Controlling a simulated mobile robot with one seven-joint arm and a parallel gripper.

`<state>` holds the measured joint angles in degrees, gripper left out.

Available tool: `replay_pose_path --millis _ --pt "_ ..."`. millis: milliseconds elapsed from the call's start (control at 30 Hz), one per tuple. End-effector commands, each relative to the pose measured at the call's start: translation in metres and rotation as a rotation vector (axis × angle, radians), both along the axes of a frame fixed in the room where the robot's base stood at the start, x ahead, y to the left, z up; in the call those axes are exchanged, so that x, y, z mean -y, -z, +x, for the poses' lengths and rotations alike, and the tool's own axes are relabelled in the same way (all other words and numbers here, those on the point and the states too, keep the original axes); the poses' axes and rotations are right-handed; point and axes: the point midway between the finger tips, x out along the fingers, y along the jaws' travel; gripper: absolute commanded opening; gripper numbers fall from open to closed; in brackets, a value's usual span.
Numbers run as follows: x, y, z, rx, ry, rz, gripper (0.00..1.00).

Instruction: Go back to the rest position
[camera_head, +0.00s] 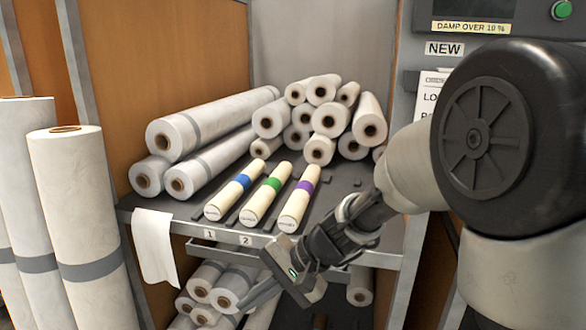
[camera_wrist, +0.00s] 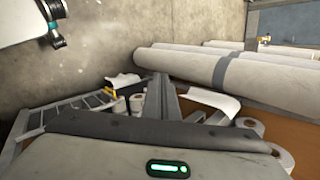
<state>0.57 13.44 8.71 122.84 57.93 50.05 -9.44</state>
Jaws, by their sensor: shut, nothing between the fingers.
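My gripper (camera_head: 252,296) is in front of the shelf's front edge, below and right of the number labels, in the head view. Its fingers point down and to the left, and nothing is held. In the wrist view its fingers (camera_wrist: 160,98) are together in the middle, above the grey gripper body with a green light. Three slim cream rolls lie side by side on the shelf, with a blue band (camera_head: 242,181), a green band (camera_head: 273,183) and a purple band (camera_head: 305,186). They are apart from my gripper.
The dark shelf (camera_head: 190,211) also bears stacked white rolls (camera_head: 330,121). Its front edge has labels 1 and 2. More rolls lie below, close to my gripper. Tall rolls (camera_head: 80,215) stand at the left. A grey panel with a green button (camera_head: 562,10) is at the upper right.

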Motion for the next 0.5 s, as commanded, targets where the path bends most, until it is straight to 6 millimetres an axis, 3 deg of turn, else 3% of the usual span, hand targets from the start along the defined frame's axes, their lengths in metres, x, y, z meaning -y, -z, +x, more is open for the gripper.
replay_pose_path --millis 33,200,300,500 --pt "0.017 -0.018 -0.014 0.065 -0.038 -0.066 0.0" --pt "0.079 -0.054 -0.061 0.241 -0.143 -0.306 0.0" --pt "0.115 -0.069 -0.084 0.328 -0.178 -0.441 0.0" --pt "0.168 -0.088 -0.116 0.446 -0.207 -0.64 0.0"
